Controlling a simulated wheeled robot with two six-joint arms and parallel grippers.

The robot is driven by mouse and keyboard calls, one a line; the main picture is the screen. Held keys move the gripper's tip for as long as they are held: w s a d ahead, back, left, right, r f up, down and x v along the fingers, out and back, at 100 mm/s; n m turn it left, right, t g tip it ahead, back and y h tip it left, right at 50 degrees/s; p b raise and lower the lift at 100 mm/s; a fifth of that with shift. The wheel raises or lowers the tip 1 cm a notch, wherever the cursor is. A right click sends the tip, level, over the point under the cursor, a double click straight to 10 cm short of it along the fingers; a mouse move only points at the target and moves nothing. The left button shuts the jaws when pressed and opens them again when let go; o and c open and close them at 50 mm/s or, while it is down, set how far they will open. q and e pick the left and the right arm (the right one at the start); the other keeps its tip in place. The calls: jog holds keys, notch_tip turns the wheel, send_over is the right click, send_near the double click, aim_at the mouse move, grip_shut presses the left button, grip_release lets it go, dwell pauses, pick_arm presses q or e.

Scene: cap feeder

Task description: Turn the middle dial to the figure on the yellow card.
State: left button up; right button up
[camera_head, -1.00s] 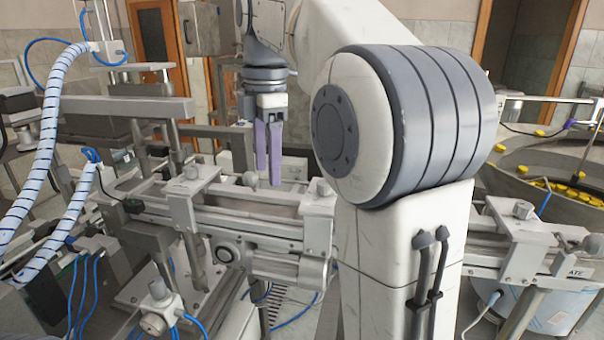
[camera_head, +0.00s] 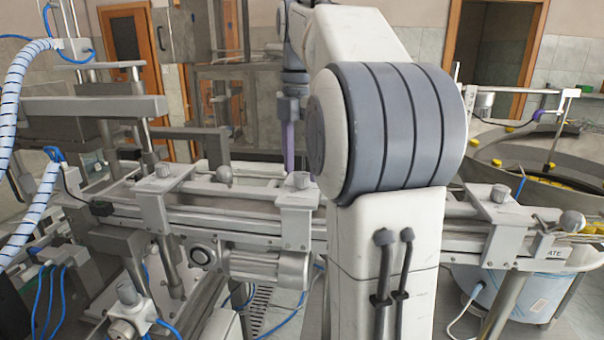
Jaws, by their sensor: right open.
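My right gripper (camera_head: 289,165) hangs pointing down behind the conveyor rail, left of my large right arm. Its purple fingers show nearly edge-on, one behind the other, open, with nothing seen between them. I cannot make out the middle dial or the yellow card. My arm covers much of the centre and may hide them. My left gripper is not in view.
A conveyor rail (camera_head: 240,222) with clamps and round knobs runs across the machine. A round bowl feeder (camera_head: 490,150) holding yellow caps stands at the right. Striped hoses (camera_head: 18,115) and metal posts crowd the left.

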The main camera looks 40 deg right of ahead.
jog(key=shift+f, duration=0.55)
grip_shut()
